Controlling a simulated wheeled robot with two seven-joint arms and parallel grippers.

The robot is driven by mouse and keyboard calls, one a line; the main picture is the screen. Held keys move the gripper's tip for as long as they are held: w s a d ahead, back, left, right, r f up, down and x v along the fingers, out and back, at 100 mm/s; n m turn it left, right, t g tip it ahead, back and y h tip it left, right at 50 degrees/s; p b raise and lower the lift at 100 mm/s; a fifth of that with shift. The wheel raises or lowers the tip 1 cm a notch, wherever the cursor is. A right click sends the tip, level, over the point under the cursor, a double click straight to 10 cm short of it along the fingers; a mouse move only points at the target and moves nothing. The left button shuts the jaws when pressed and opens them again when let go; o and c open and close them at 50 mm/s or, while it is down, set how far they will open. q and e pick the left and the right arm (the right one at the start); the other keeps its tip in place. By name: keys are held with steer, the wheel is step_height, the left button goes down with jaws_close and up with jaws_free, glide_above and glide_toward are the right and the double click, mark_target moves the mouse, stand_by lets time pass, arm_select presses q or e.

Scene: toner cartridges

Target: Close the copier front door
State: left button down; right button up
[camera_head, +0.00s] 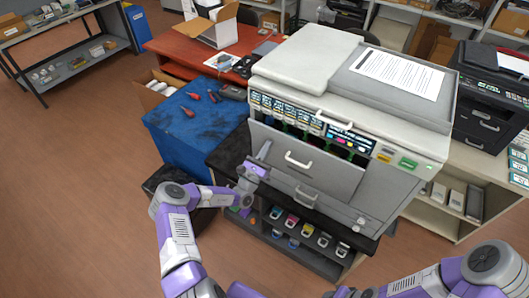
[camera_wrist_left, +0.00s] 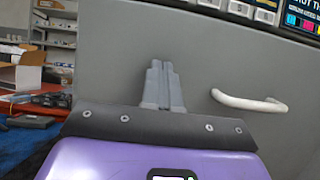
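The copier (camera_head: 425,135) stands on a dark-topped stand. Its grey front door (camera_head: 335,178) leans outward at the top, leaving a gap with dark slots and coloured cartridge ends behind it. A white handle (camera_head: 298,160) sits on the door; it also shows in the left wrist view (camera_wrist_left: 250,102). My left gripper (camera_head: 262,152) is at the left part of the door, left of the handle. In the left wrist view its fingers (camera_wrist_left: 162,82) are together with nothing between them, in front of the grey panel. I cannot tell whether they touch it. My right gripper is out of view.
A lower drawer handle (camera_head: 305,194) is below the door. Several cartridges stand on the shelf (camera_head: 325,268) under the copier. A blue-covered table (camera_head: 170,140) is at the left, a black printer (camera_head: 485,100) at the right. Open floor (camera_head: 75,190) lies at the left.

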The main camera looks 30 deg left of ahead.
arm_select(q)
steer(key=s+p, duration=0.5)
steer(key=s, duration=0.2)
steer(key=shift+a+r, duration=0.25)
stand_by(0.3)
steer(key=shift+d, duration=0.1)
